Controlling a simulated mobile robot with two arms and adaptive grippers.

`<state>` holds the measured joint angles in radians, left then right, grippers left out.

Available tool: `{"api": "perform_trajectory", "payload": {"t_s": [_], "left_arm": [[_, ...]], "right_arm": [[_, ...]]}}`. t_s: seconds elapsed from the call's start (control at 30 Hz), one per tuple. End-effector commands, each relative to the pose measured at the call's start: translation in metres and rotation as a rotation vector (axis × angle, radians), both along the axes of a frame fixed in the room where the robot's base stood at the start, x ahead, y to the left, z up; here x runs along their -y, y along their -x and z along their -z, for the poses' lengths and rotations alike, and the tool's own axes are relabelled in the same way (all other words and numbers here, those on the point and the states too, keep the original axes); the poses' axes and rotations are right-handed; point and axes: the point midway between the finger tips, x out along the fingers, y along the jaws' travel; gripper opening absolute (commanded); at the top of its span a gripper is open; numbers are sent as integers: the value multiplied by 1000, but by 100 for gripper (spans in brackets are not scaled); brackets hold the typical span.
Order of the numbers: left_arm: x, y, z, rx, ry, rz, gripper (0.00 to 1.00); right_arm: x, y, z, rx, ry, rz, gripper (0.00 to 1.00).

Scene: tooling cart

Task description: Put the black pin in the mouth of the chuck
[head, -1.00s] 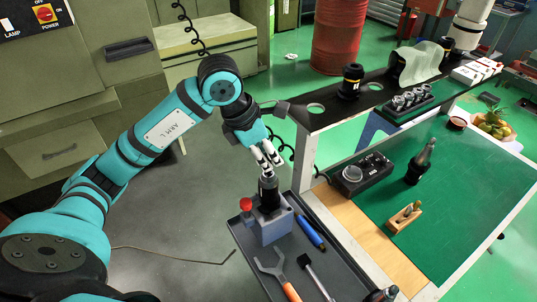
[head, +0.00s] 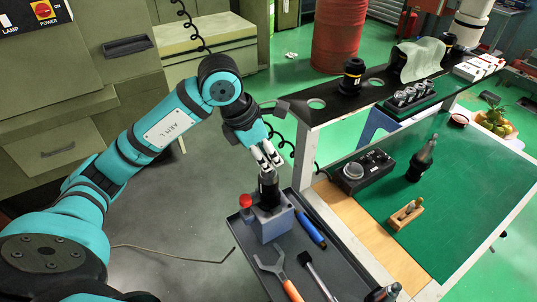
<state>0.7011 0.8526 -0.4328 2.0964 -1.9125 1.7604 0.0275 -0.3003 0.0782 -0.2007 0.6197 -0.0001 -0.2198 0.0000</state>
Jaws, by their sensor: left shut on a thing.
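The chuck (head: 268,190) is a dark, upright holder standing in a blue-grey block (head: 272,227) on the dark tray. My left gripper (head: 269,160) reaches down from above, with its pale fingers right over the top of the chuck. It is shut on the black pin, which is small and mostly hidden between the fingers and against the dark chuck. I cannot tell whether the pin's tip is inside the mouth or just above it. My right gripper is not in view.
The bench with a green mat (head: 465,190) and a black shelf (head: 325,104) stand to the right.

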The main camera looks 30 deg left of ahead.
Motion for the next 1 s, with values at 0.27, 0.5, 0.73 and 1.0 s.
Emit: {"api": "perform_trajectory", "payload": {"t_s": [0.27, 0.5, 0.73, 1.0], "left_arm": [[0, 0, 0, 0, 0, 0, 0], [0, 0, 0, 0, 0, 0, 20], [0, 0, 0, 0, 0, 0, 40], [-1, 1, -4, 1, -1, 0, 40]], "right_arm": [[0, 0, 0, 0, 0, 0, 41], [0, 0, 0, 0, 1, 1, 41], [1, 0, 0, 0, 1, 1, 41], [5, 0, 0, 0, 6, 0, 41]]}}
